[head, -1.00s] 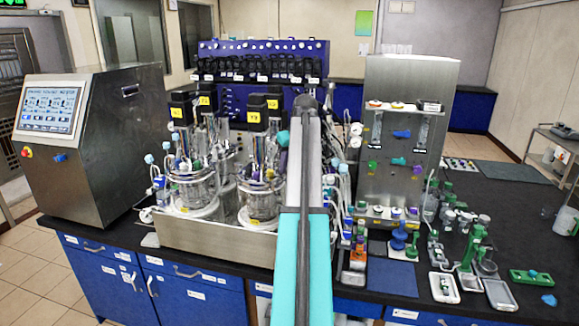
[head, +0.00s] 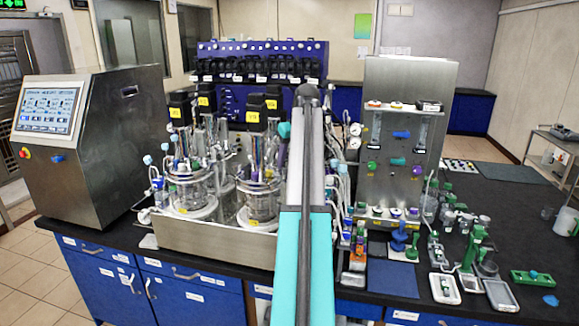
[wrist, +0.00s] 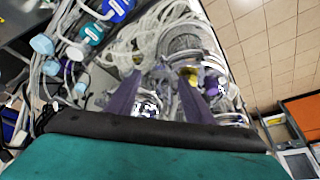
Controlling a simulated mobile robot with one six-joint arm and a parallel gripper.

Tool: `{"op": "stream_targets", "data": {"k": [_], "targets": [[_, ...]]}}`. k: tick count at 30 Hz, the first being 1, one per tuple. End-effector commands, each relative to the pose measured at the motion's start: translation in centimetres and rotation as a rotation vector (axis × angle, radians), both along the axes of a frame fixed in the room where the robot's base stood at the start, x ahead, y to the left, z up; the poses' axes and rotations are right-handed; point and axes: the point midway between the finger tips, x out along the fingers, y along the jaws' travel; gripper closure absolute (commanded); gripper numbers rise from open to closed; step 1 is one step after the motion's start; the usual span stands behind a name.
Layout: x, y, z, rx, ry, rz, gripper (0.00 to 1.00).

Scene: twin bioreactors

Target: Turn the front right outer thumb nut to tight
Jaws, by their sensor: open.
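The front right vessel (head: 258,199) is a clear glass bioreactor with a metal head and a yellow-tagged black motor (head: 254,119) above it. It stands in the steel tray, just left of my arm in the head view. The front right outer thumb nut is too small to make out in either view. In the wrist view my gripper (wrist: 158,86) shows two dark purple fingers, apart and with nothing clearly held between them. Glassware and metal fittings (wrist: 183,47) lie beyond the fingers, with a small yellow patch among them. My arm hides my gripper in the head view.
Clear tubing (wrist: 140,35) and blue-capped and teal-capped parts (wrist: 92,33) crowd the upper left of the wrist view. A steel control cabinet (head: 105,145) stands left of the vessels. A steel panel (head: 405,140) and small bench items stand right of my arm.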

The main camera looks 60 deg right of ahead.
Motion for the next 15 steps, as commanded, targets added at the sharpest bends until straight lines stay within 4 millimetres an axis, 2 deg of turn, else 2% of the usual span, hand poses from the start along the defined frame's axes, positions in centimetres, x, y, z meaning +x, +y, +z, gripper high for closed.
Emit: {"op": "stream_targets", "data": {"k": [15], "targets": [[-2.3,1.0,6.2,-0.003,-0.002,-0.002,0.52]]}}
